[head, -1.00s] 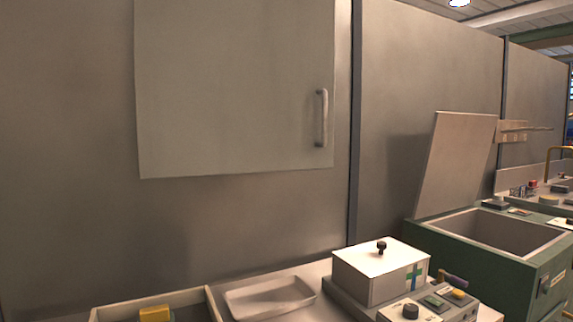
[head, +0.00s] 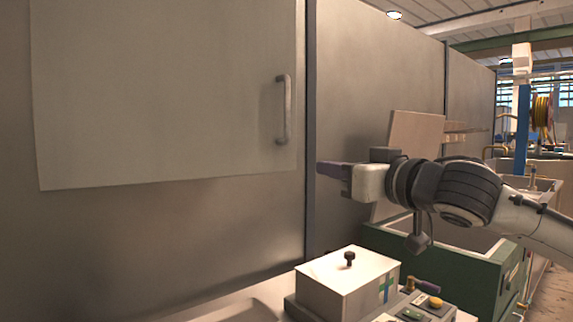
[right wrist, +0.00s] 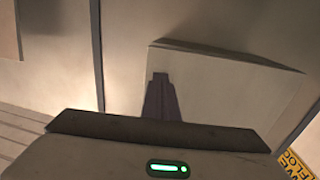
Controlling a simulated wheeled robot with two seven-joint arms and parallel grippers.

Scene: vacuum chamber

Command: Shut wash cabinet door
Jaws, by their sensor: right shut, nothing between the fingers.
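A green cabinet (head: 470,281) with an open top basin stands at the right in the head view. Its pale lid (head: 418,128) is raised and leans back near the wall; my right arm hides part of it. A flat grey door (head: 165,90) with a vertical handle (head: 284,110) is on the wall at the left; I cannot tell whether it is fully closed. My right gripper (head: 322,168) is shut and empty, pointing left, between that handle and the raised lid in the picture. Its fingers (right wrist: 161,82) show in the right wrist view before a pale panel (right wrist: 225,90). My left gripper is out of view.
A white-lidded box (head: 348,275) with a black knob stands on the counter below my right gripper, next to a small control panel (head: 425,308). A dark wall seam (head: 310,130) runs beside the grey door. The wall below the door is clear.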

